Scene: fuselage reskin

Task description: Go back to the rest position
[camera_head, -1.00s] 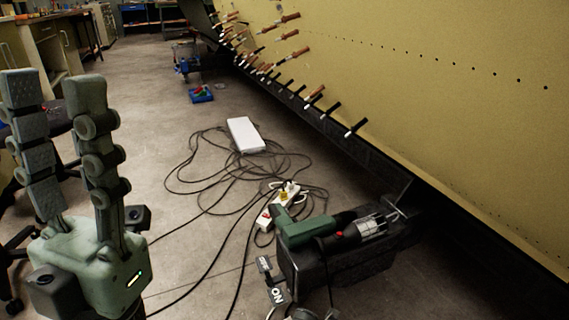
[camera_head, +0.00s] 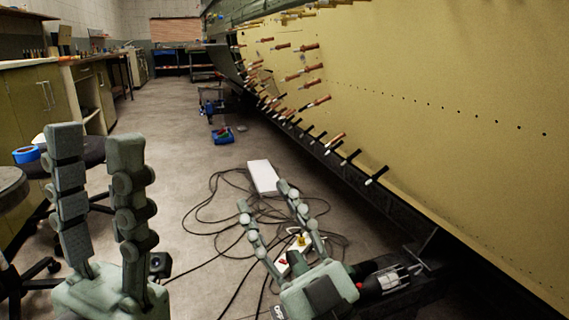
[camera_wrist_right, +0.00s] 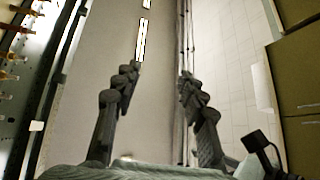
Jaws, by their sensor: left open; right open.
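My left gripper (camera_head: 95,140) is at the left of the head view, fingers pointing up, open and empty.
The yellow fuselage panel (camera_head: 450,90) with several fasteners fills the right side. A drill (camera_head: 385,282) lies partly hidden behind my right gripper. A white box (camera_head: 263,177) and loose cables lie on the floor.

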